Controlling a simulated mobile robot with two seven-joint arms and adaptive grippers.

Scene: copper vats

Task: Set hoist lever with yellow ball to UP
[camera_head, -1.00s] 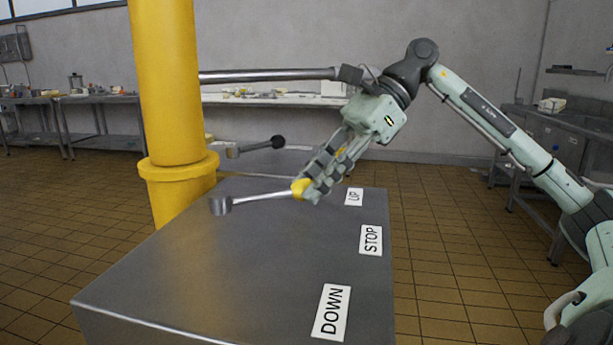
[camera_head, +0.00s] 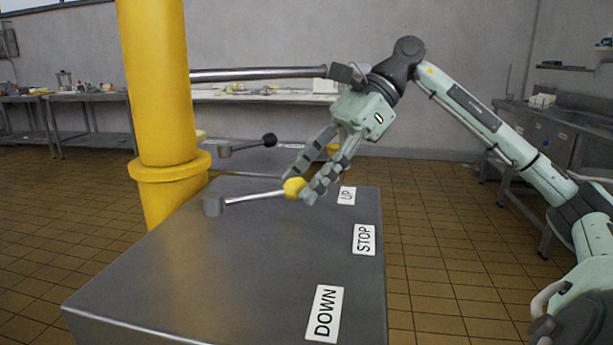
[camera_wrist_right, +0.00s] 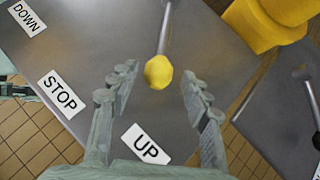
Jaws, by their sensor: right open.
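The hoist lever (camera_head: 255,197) has a yellow ball (camera_head: 294,188) at its end and a grey pivot on the metal console. It points toward the UP label (camera_head: 346,195), well away from the STOP label (camera_head: 364,239) and the DOWN label (camera_head: 324,313). My right gripper (camera_head: 299,184) is open, with its fingers on either side of the ball. In the right wrist view the yellow ball (camera_wrist_right: 158,72) sits between the spread fingers, with visible gaps, and the UP label (camera_wrist_right: 146,144) lies below it. My left gripper is not in view.
A thick yellow column (camera_head: 160,90) stands at the console's (camera_head: 200,270) left. Behind is another lever with a black ball (camera_head: 269,140). A horizontal metal bar (camera_head: 255,74) runs from the column behind my right wrist. Tiled floor is clear at right.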

